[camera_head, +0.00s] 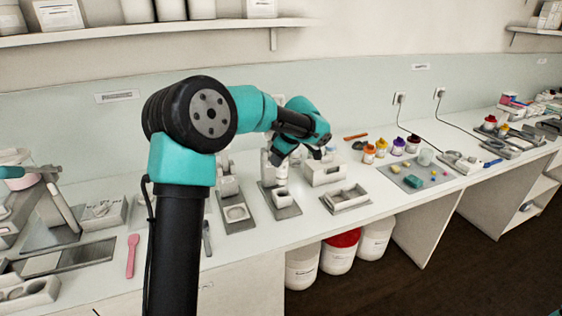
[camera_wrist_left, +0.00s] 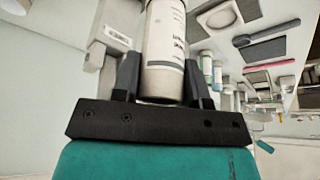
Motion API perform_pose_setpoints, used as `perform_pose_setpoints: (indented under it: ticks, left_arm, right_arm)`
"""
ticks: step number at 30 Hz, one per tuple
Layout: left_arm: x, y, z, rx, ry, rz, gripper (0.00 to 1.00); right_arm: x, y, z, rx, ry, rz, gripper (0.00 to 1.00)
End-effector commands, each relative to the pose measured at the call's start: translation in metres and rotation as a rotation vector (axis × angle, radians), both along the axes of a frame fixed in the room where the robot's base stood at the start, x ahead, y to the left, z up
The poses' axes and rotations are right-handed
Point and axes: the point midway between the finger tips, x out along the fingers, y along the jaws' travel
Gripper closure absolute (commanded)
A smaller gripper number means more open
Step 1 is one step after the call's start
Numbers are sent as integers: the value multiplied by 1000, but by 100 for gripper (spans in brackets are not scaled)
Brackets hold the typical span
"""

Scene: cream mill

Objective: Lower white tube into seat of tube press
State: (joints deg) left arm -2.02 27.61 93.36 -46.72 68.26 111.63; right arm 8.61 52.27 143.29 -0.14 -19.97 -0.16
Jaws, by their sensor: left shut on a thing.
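My left gripper (camera_wrist_left: 160,78) is shut on the white tube (camera_wrist_left: 165,45), with one dark finger on each side of it. The tube has dark print on its label, and its far end is cut off by the frame edge. In the head view, my left gripper (camera_head: 284,153) is over the bench, partly hidden by its own wrist. Below it stands a pale device on a grey base plate (camera_head: 283,211), which looks like the tube press. My right gripper is not in view.
Similar pale devices stand close by, one with a round recess (camera_head: 236,212) to the left and a tray-like one (camera_head: 346,198) to the right. A grey mat (camera_head: 430,178) holds small coloured pieces further right. A pink spatula (camera_head: 132,255) lies at the left.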

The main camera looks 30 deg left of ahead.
Motion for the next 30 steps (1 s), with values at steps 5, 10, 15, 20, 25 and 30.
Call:
perform_pose_setpoints:
  ticks: [5, 10, 15, 20, 25, 30]
  left_arm:
    - [0, 0, 0, 0, 0, 4, 96]
    - [0, 0, 0, 0, 0, 3, 96]
    - [0, 0, -3, 0, 1, 4, 96]
    - [0, 1, -11, 0, 2, 4, 96]
    - [0, 0, -23, -1, 2, 2, 96]
    - [0, 0, -33, 0, 1, 3, 96]
  right_arm:
    - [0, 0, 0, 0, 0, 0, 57]
    - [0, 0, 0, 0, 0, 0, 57]
    - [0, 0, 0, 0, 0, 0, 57]
    - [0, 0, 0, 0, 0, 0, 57]
    - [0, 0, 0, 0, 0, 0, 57]
    - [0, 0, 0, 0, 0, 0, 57]
